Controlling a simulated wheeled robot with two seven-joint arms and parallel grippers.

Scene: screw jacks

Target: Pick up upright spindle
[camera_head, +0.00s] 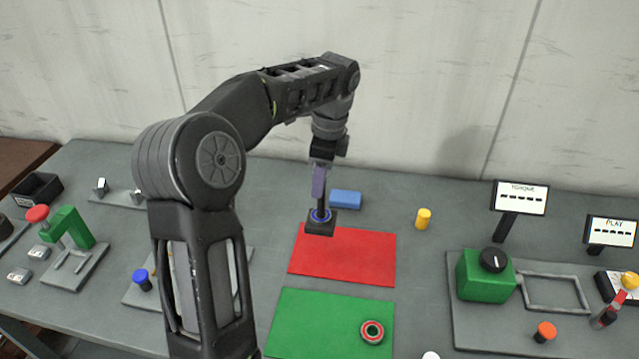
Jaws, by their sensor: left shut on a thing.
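My left gripper (319,190) points straight down from above and is shut on the upright spindle (321,207). Only a short dark part of the spindle shows below the fingers; its upper part is hidden by them. The spindle stands over a blue ring (320,216) on a dark block (320,229). The block is at the top left edge of the red mat (345,258). I cannot tell whether the spindle is seated in the block or lifted clear. My right gripper is not in view.
A blue block (345,199) lies just right of the gripper, and a yellow cylinder (423,218) stands farther right. A green box with a knob (485,277) and two display stands are at right. Green clamp fixture (72,228) at left.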

